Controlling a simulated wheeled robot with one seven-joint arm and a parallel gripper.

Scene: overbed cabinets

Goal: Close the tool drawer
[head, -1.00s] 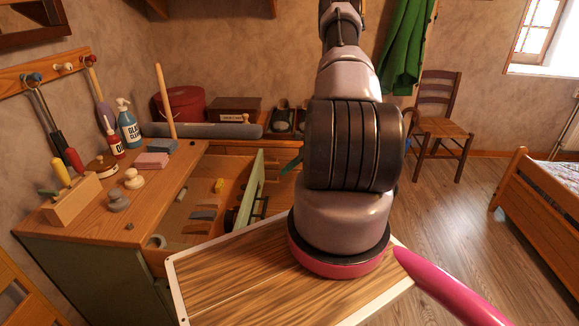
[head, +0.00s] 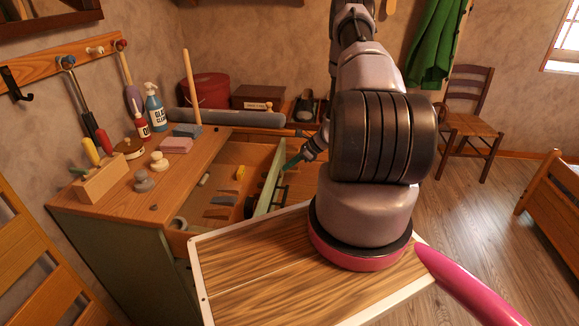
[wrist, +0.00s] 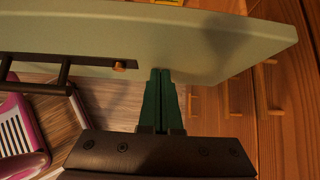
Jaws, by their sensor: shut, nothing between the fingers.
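The tool drawer (head: 228,184) is pulled out of the wooden-topped cabinet (head: 120,262). Its green front panel (head: 268,182) faces right and stands well away from the cabinet. Tools and small blocks lie inside. My gripper (head: 287,167) has green fingers and is at the outer side of the panel. In the wrist view my shut, empty fingers (wrist: 160,72) point at the panel (wrist: 205,45), their tips at or very near its lower edge. I cannot tell whether they touch. The dark bar handle (wrist: 70,60) is left of the fingers.
Blocks, bottles and a tool holder (head: 102,178) stand on the cabinet top. A chair (head: 468,125) and a bed (head: 555,190) are at the right, with open floor before them.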

